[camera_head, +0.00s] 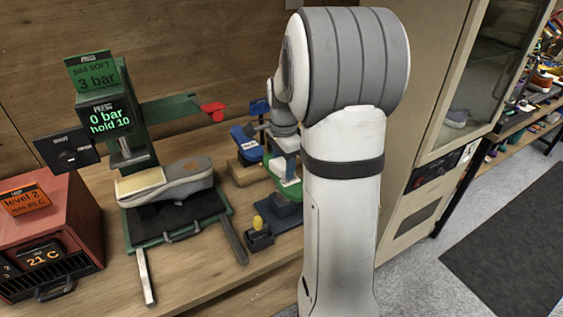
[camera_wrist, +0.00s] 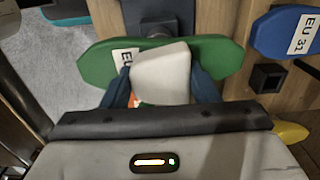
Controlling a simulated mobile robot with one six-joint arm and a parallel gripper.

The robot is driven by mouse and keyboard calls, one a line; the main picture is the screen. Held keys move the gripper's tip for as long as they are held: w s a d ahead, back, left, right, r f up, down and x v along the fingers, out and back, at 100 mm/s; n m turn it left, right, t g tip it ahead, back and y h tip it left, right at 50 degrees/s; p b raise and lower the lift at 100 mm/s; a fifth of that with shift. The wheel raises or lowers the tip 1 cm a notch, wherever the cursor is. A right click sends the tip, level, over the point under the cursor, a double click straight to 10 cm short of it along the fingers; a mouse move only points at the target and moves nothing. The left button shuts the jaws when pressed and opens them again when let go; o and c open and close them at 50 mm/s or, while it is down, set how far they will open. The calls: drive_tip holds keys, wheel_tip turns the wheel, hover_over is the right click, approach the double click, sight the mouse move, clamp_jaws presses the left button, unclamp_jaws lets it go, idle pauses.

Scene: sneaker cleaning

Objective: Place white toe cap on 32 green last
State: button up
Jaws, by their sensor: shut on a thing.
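The white toe cap (camera_wrist: 162,72) is held between the two dark blue fingers of my gripper (camera_wrist: 160,88) in the wrist view. It overlaps the middle of the green last (camera_wrist: 222,55) and covers part of its white label, so only the start of "EU" shows. I cannot tell whether the cap touches the last. In the head view the green last (camera_head: 291,190) shows just left of my forearm, with my gripper (camera_head: 287,146) over it. My arm hides part of both.
A blue last (camera_wrist: 285,32) marked EU 31 stands to the right in the wrist view. In the head view, a press (camera_head: 118,125) with a grey sneaker (camera_head: 188,180) and a red heater (camera_head: 62,225) stand on the wooden bench at left. A yellow-topped item (camera_head: 258,235) sits near the front edge.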

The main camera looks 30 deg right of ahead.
sight(284, 162)
drive_tip(key=shift+f, duration=0.1)
drive_tip(key=o, duration=1)
wheel_tip(284, 162, up, 11)
drive_tip(key=s+a+f+n+t, duration=0.1)
drive_tip(key=s+a+f+n, duration=0.1)
drive_tip(key=s+a+n, duration=0.5)
drive_tip(key=s+a+f+n+t, duration=0.2)
drive_tip(key=s+a+n, duration=0.5)
drive_tip(key=s+n, duration=0.3)
drive_tip(key=shift+s+a+f+n, duration=0.3)
drive_tip(key=shift+s+f, duration=0.1)
drive_tip(key=shift+s, duration=0.8)
